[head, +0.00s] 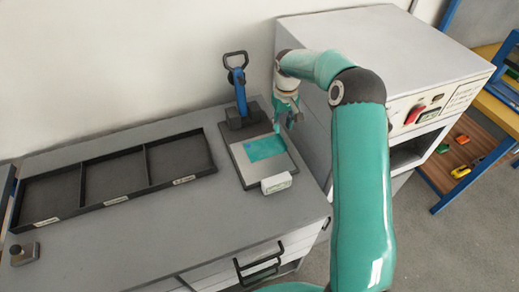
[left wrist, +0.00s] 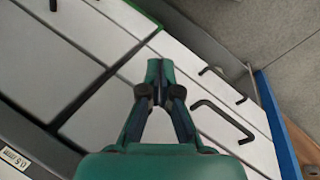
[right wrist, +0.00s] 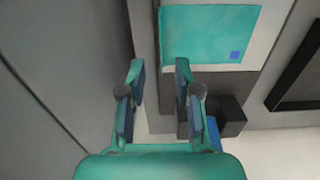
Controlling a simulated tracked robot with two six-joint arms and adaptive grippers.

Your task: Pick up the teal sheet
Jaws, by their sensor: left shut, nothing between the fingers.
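The teal sheet (head: 265,148) lies flat on the grey plate (head: 249,172) of the blue-levered device. In the right wrist view the sheet (right wrist: 207,32) is at the top right, with a small blue square near one corner. My right gripper (head: 287,125) hangs just right of the sheet, near the white cabinet. Its fingers (right wrist: 160,68) are apart with nothing between them, and the sheet is beyond the right finger. My left gripper (left wrist: 154,68) is shut and empty above drawer fronts with black handles. It does not show in the head view.
The blue lever (head: 239,92) with a black handle stands behind the plate. A white labelled block (head: 276,183) sits at its front edge. The large white cabinet (head: 395,45) stands close on the right. A black three-part tray (head: 117,199) lies left.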

